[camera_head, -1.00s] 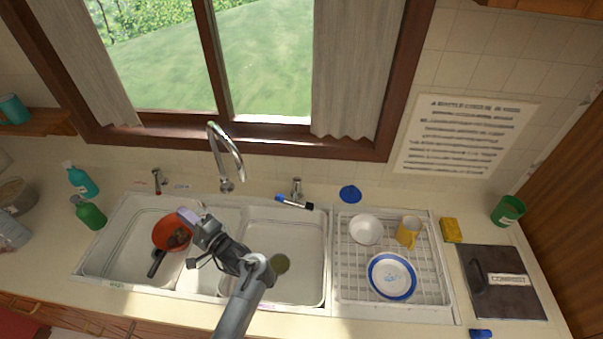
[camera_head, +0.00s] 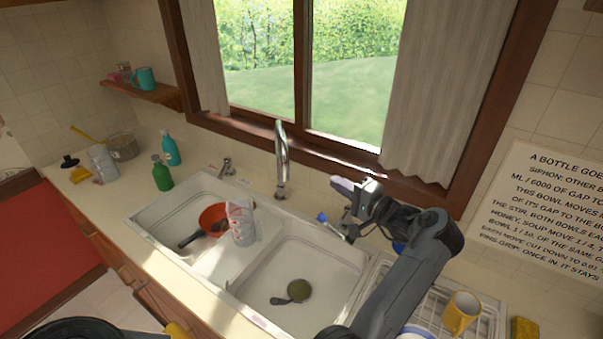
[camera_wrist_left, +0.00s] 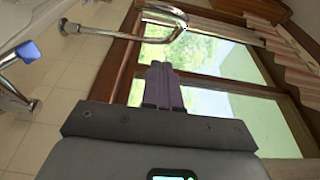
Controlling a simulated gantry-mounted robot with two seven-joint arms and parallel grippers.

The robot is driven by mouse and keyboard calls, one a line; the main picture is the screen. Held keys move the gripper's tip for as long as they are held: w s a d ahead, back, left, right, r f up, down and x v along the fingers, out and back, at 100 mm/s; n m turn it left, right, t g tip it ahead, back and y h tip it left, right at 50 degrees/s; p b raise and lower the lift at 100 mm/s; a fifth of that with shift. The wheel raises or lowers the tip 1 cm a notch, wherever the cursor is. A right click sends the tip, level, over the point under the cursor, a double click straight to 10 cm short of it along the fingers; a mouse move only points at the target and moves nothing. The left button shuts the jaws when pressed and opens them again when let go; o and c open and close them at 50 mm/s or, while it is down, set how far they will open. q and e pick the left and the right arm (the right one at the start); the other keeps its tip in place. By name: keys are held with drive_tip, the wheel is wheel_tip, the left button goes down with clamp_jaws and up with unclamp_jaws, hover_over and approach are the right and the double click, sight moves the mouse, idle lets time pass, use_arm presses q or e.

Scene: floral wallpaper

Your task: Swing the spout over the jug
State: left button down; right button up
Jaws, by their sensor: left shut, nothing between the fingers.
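The chrome spout (camera_head: 282,155) rises from the back of the sink and shows nearly edge-on in the head view. Its arch also shows at the top of the left wrist view (camera_wrist_left: 120,35). A pale jug (camera_head: 241,223) with red marks stands upright around the sink divider, in front and to the left of the spout. I cannot tell exactly which way the spout's mouth faces. My left gripper (camera_head: 343,186) is shut and empty, to the right of the spout and apart from it. Its purple fingers (camera_wrist_left: 165,85) lie together in the wrist view. My right gripper is not in view.
A blue-ended tap handle (camera_head: 325,219) sits just below my left gripper. An orange pan (camera_head: 213,216) lies in the left basin and a dark-handled utensil (camera_head: 295,291) in the right basin. The dish rack with a yellow mug (camera_head: 461,313) is at the right. Green (camera_head: 162,176) and teal bottles stand left.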

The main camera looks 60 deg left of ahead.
use_arm(q)
drive_tip(key=p, duration=0.1)
approach(282, 169)
drive_tip(key=w+a, duration=0.4)
drive_tip(key=w, duration=0.1)
drive_tip(key=shift+s+a+r+p, duration=0.2)
drive_tip(key=shift+s+a, duration=0.35)
drive_tip(key=shift+s, duration=0.25)
drive_tip(key=shift+s+a+r+p, duration=0.2)
drive_tip(key=shift+s+a, duration=0.3)
drive_tip(key=shift+s, duration=0.35)
